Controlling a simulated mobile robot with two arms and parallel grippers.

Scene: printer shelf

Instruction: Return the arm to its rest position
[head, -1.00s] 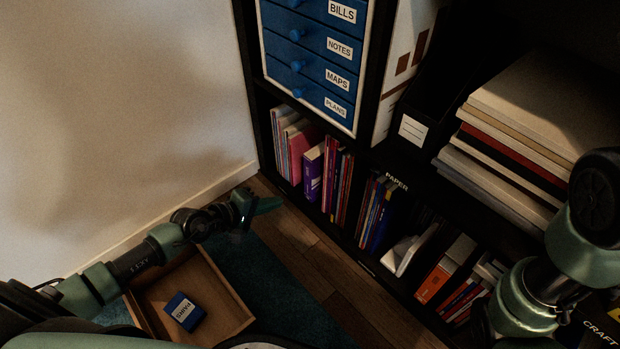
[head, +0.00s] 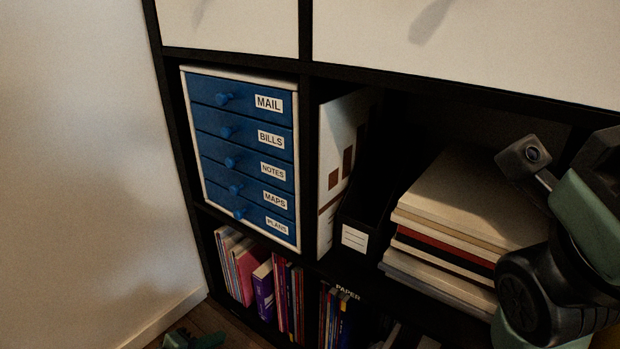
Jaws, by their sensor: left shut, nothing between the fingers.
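My left gripper (head: 205,341) shows only in part at the bottom edge of the head view, low in front of the shelf. It is shut and empty, apart from any object. My right arm (head: 553,292) is folded up at the right edge, in front of the shelf; its fingers are not in view. The blue drawer unit (head: 243,158) stands in the shelf with its drawers labelled MAIL, BILLS, NOTES, MAPS and PLANS. All of its drawers look shut.
A black shelf frame (head: 306,100) holds a white file box (head: 334,150), a black paper holder (head: 355,237) and a paper stack (head: 455,215). Books (head: 263,285) stand on the lower shelf. A pale wall (head: 85,170) borders the left side.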

